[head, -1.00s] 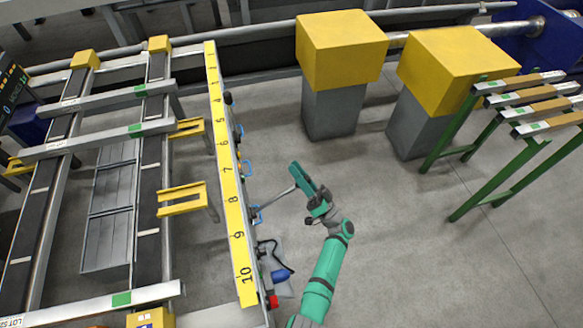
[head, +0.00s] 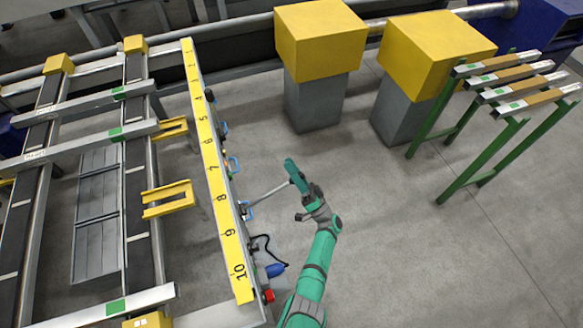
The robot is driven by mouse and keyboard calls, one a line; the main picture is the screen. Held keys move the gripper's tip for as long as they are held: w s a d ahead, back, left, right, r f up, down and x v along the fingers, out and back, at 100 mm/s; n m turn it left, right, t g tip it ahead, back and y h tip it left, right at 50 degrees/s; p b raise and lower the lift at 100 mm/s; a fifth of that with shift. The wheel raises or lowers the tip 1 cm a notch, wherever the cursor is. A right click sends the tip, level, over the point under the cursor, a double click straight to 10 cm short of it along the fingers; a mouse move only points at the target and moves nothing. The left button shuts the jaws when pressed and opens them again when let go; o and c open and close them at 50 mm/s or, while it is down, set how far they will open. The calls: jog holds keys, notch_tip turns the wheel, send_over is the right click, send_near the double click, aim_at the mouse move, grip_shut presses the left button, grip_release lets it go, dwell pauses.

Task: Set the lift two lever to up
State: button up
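The runout table's long side panel (head: 228,198), beside the yellow numbered ruler (head: 213,160), carries small controls on its right face. A blue-framed lever or handle (head: 233,165) sits near mark 7 and another blue one (head: 246,210) near mark 8. Their labels are too small to read, so I cannot tell which is lift two or how it is set.
Below these controls are a red knob (head: 268,295), a blue plug-like part (head: 275,270) and a dark cable. Two yellow-topped grey pedestals (head: 320,100) and a green rack (head: 465,170) with bars stand to the right. The floor around my arm is clear.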

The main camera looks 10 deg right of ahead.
jog(key=shift+o, duration=0.9)
jog(key=v, duration=1)
jog(key=shift+s+d+f, duration=0.15)
jog(key=shift+s+f, duration=0.1)
